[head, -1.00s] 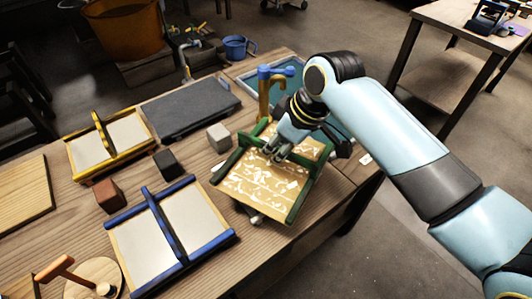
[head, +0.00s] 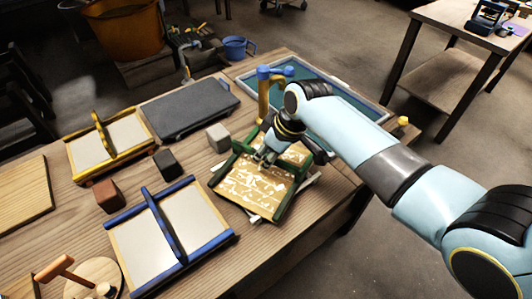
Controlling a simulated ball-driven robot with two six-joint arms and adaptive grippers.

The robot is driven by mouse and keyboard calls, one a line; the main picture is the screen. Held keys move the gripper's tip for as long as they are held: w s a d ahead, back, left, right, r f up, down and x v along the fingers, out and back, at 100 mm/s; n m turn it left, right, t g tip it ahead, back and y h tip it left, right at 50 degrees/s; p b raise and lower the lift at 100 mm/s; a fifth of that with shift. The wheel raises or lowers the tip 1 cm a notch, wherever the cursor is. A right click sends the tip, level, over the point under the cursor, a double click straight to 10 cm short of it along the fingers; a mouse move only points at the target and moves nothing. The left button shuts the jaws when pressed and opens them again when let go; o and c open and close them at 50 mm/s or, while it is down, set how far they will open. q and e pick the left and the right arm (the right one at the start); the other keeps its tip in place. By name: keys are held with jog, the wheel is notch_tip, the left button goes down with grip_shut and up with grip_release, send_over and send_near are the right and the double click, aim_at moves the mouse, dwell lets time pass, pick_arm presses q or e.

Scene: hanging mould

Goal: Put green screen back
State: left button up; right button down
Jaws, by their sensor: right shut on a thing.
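The green screen (head: 252,188) is a green-framed panel with a tan face covered in white patches. It lies slightly tilted at the table's right front, with pale pieces showing from under its edges. My right gripper (head: 264,156) comes in from the right and is shut on the green screen near its middle bar. The fingers and the wrist hide part of the bar and the far half of the panel. My left gripper is not in view.
A yellow-framed screen (head: 88,153) and a blue-framed screen (head: 200,213) lie left. A grey block (head: 219,138) sits close beside the green screen. Behind are a dark slab (head: 180,112), a blue-topped post (head: 263,95) and a teal tray (head: 350,100). The table edge is close on the right.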

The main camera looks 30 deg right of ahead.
jog(key=c, duration=1.4)
grip_release()
jog(key=shift+o, duration=0.2)
jog(key=shift+r, duration=0.35)
jog(key=v, duration=1.1)
jog(key=shift+r+p, duration=0.35)
jog(key=shift+p, duration=0.1)
jog(key=shift+s+d, duration=0.1)
jog(key=shift+s, duration=0.1)
